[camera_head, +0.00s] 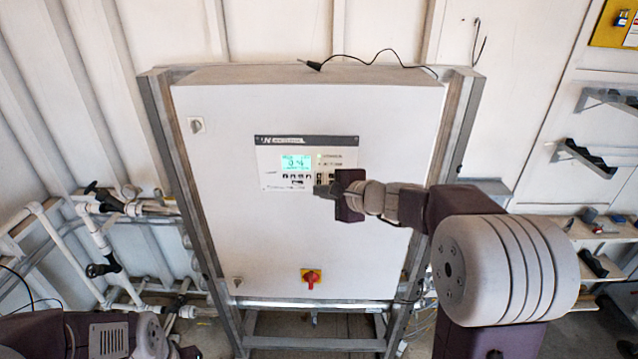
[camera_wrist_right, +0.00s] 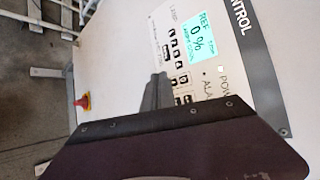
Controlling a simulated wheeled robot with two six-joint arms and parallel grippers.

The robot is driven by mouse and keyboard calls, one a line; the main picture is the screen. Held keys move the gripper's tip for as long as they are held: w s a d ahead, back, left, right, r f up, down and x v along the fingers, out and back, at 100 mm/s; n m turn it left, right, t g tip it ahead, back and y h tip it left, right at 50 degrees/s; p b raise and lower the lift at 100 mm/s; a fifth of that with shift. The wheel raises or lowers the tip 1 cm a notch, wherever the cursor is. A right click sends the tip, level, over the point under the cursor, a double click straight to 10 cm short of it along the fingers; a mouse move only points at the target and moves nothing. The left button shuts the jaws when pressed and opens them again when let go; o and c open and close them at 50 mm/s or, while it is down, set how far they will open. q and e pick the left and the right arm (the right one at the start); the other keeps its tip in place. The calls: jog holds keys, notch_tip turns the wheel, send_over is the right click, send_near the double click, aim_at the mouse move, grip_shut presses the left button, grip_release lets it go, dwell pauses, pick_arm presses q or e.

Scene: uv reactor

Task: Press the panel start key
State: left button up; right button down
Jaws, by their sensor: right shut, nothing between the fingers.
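The control panel (camera_head: 268,157) is a light plate with a dark header on the front of a white cabinet. Its lit green screen (camera_head: 296,162) also shows in the right wrist view (camera_wrist_right: 203,38), above small dark keys (camera_wrist_right: 178,60). I cannot tell which key is the start key. My right gripper (camera_head: 322,191) is shut and empty, with its fingertips in front of the panel's lower right part. In the right wrist view the fingers (camera_wrist_right: 157,88) overlap the lower key area and hide part of it. I cannot tell whether they touch a key. My left gripper is not seen.
The white cabinet (camera_head: 225,235) stands in a grey metal frame. A red and yellow rotary switch (camera_head: 311,277) sits low on its door, and a black cable (camera_head: 365,58) lies on top. Pipes (camera_head: 100,240) run at left; shelves (camera_head: 590,230) stand at right.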

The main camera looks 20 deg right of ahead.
jog(key=shift+w, duration=0.1)
dwell(0.3)
jog(key=shift+w+d, duration=0.1)
jog(key=shift+w, duration=0.2)
jog(key=shift+w+d, duration=0.1)
jog(key=shift+w, duration=0.15)
dwell(0.4)
jog(key=shift+s, duration=0.1)
jog(key=shift+s+a+b, duration=0.2)
jog(key=shift+s+b, duration=0.35)
jog(key=shift+s, duration=0.05)
jog(key=shift+s, duration=0.1)
